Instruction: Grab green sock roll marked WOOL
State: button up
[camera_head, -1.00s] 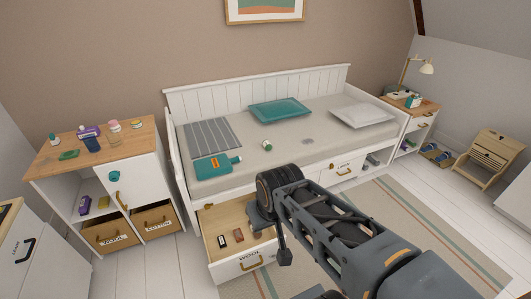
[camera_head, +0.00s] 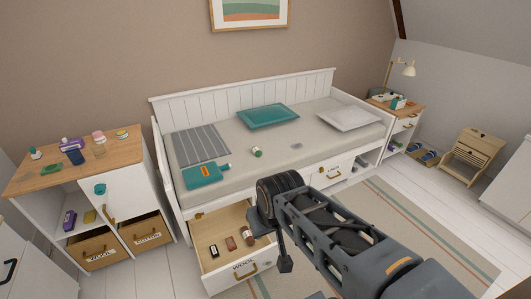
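A small green roll with a pale end or label (camera_head: 256,151) lies on the mattress, near its front edge. It is the likeliest match for the sock roll, but no marking on it can be read. My gripper (camera_head: 285,264) hangs at the end of my arm in front of the bed, over the right side of the open drawer in the picture. It is apart from the roll. Its fingers are too small and dark to show whether they are open or shut.
A teal hot-water-bottle shape (camera_head: 206,175), striped cloth (camera_head: 200,145), teal cushion (camera_head: 267,117) and white pillow (camera_head: 347,118) lie on the bed. A cabinet (camera_head: 125,140) stands left.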

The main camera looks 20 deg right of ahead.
aim_at(258, 153)
jog(key=z, duration=1.7)
jog(key=i, duration=2.95)
jog(key=u, duration=3.9)
jog(key=i, duration=0.5)
jog(key=z, duration=0.15)
